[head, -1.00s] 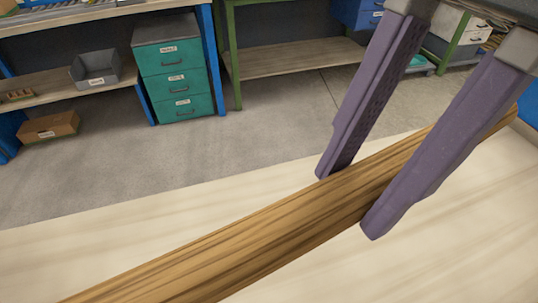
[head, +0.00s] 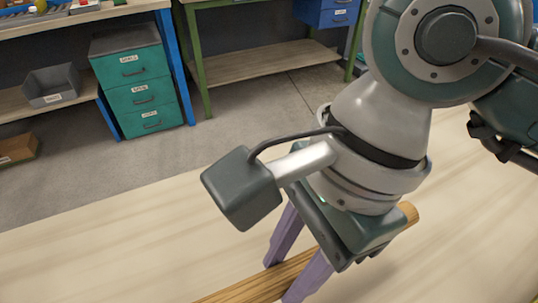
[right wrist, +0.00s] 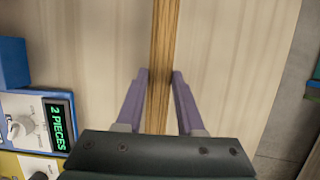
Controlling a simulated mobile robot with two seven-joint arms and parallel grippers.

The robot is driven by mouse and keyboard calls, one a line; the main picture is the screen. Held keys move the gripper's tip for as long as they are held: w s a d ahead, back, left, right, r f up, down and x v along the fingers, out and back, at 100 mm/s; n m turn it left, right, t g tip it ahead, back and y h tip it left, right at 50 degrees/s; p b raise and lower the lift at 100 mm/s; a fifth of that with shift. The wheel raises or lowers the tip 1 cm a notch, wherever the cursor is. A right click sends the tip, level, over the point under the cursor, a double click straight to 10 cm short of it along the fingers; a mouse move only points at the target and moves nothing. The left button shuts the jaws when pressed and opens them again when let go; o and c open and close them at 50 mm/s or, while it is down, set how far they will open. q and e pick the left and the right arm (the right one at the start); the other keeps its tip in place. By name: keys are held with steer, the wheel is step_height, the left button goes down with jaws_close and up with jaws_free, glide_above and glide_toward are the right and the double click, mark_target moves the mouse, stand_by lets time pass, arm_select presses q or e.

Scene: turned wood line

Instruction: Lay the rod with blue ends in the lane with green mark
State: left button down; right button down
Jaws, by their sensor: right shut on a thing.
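A long brown wooden rod (head: 262,287) runs from the bottom edge of the head view up to the right, where one bare wood end (head: 408,212) shows past my wrist. I see no blue on it; its other end is out of view. My right gripper (head: 281,281) has its purple fingers shut on the rod, one on each side. In the right wrist view the rod (right wrist: 164,40) runs straight up between the fingertips (right wrist: 160,75). I cannot tell whether the rod touches the pale table. No lane or green mark is in view. My left gripper is not in view.
The pale table top (head: 110,240) is bare left of the rod. In the right wrist view a white panel with a dial and a "2 PIECES" display (right wrist: 58,122) stands left, beside a blue box (right wrist: 12,62). Teal drawers (head: 138,85) stand beyond the table.

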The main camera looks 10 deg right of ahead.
mark_target(286, 285)
steer(key=shift+f, duration=2.25)
steer(key=shift+b, duration=0.3)
steer(key=shift+f, duration=0.2)
steer(key=c, duration=0.5)
jaws_free()
steer(key=shift+r, duration=0.1)
